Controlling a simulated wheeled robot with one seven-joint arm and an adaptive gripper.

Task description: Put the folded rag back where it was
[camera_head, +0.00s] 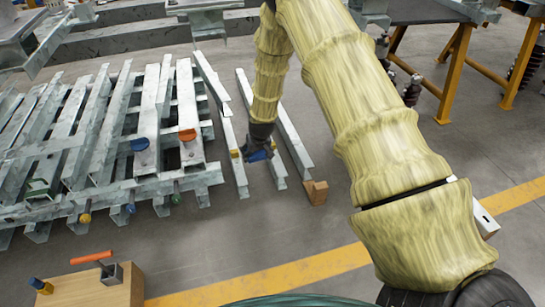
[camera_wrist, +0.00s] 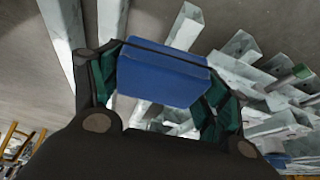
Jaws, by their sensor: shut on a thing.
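The folded rag is a blue, box-shaped bundle (camera_wrist: 160,78) between the green-padded fingers of my gripper (camera_wrist: 158,90) in the wrist view. My gripper is shut on it, with a finger against each side. In the head view my gripper (camera_head: 257,154) hangs at the end of my arm over the loose steel beams, right of the beam stack. A little of the blue rag (camera_head: 259,156) shows there. I cannot tell how high the rag is above the beams or floor.
A stack of galvanized beams (camera_head: 105,135) fills the left, with coloured pieces on it. A brown block (camera_head: 315,192) sits at a loose beam's end. A wooden top (camera_head: 110,292) with a red-handled tool (camera_head: 92,257) is at lower left. Floor beyond the yellow line (camera_head: 300,270) is partly clear.

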